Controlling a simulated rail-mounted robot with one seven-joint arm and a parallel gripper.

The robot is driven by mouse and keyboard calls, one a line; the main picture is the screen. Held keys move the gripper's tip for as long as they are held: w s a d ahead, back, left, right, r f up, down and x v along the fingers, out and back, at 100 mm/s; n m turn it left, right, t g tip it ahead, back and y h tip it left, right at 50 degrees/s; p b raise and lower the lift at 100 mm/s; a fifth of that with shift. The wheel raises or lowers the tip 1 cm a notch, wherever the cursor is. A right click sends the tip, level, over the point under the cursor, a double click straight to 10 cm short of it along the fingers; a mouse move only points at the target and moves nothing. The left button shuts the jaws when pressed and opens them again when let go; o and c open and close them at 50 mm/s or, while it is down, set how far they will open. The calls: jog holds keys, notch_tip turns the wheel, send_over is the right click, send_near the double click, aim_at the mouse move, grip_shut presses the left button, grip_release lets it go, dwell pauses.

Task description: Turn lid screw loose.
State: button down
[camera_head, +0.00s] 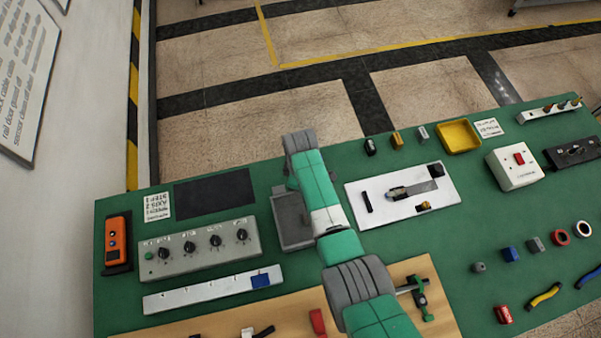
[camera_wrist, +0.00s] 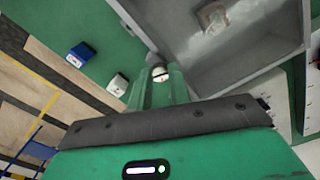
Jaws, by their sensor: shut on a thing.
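The lid screw (camera_wrist: 160,73) shows in the wrist view as a small pale round head with a dark slot, at the corner of a grey box (camera_wrist: 270,55). My gripper (camera_wrist: 161,82) has its two green fingers closed around the screw head. The fingers hide the sides and lower part of the screw. In the head view the grey box (camera_head: 291,222) is on the green bench, partly covered by my arm. The screw and the fingertips are hidden there. A pale patch with a small thing (camera_wrist: 213,17) shows on the box's grey surface.
A switch panel with several knobs (camera_head: 200,250) is left of the box. A white plate with fittings (camera_head: 390,222) is to its right. A yellow tray (camera_head: 459,136) is at the far edge. In the wrist view a blue block (camera_wrist: 80,54) and a white block (camera_wrist: 118,85) are nearby.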

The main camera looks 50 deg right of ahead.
jog(key=shift+n, duration=0.6)
jog(key=c, duration=1.3)
grip_release()
jog(key=shift+r, duration=0.1)
notch_tip(320, 180, up, 8)
jog(key=shift+f+p, duration=0.2)
jog(key=shift+p, duration=0.75)
